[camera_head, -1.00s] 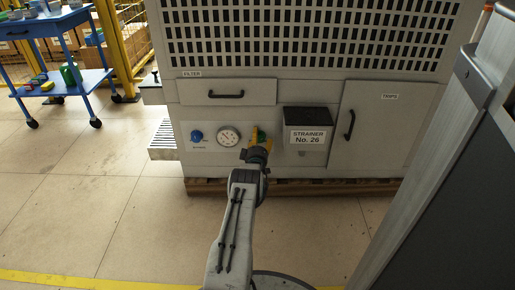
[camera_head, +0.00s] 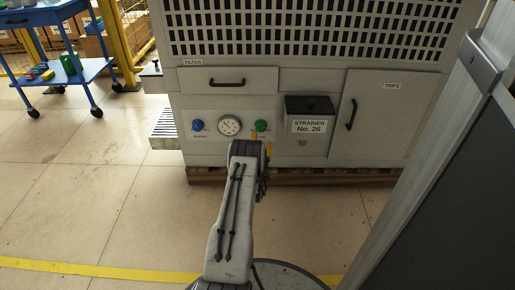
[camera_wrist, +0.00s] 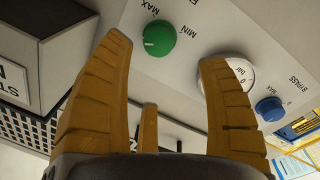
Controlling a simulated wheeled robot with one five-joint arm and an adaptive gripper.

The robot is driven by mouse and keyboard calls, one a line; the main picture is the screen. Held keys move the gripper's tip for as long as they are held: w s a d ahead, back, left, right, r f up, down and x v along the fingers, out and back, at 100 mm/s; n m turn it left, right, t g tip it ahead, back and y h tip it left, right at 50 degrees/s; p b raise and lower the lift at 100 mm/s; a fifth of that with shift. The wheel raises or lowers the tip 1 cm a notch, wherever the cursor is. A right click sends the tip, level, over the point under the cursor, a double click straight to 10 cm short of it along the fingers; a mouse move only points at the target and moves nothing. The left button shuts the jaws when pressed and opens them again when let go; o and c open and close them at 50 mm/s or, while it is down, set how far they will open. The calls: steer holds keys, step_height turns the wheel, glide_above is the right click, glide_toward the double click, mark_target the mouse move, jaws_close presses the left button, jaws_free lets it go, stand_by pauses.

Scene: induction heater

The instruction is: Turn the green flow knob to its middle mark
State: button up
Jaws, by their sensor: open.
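The green flow knob (camera_head: 261,126) sits on the light front panel, right of the dial gauge. In the wrist view the green knob (camera_wrist: 160,40) shows whole, with a small pale mark at the left of its face. Labels MAX and MIN stand near it; I cannot make out a middle mark. My gripper (camera_wrist: 166,50) is open, its yellow fingers spread to either side of the knob in that view, apparently not touching it. In the head view my gripper (camera_head: 262,146) is mostly hidden by my arm, just below the knob.
A round gauge (camera_head: 229,126) and a blue bypass knob (camera_head: 197,125) are left of the green knob. A black-topped strainer box (camera_head: 310,118) juts out to its right. A filter drawer (camera_head: 228,80) is above. Floor in front is clear.

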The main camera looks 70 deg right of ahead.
steer(key=shift+v, duration=1.15)
steer(key=shift+r, duration=0.1)
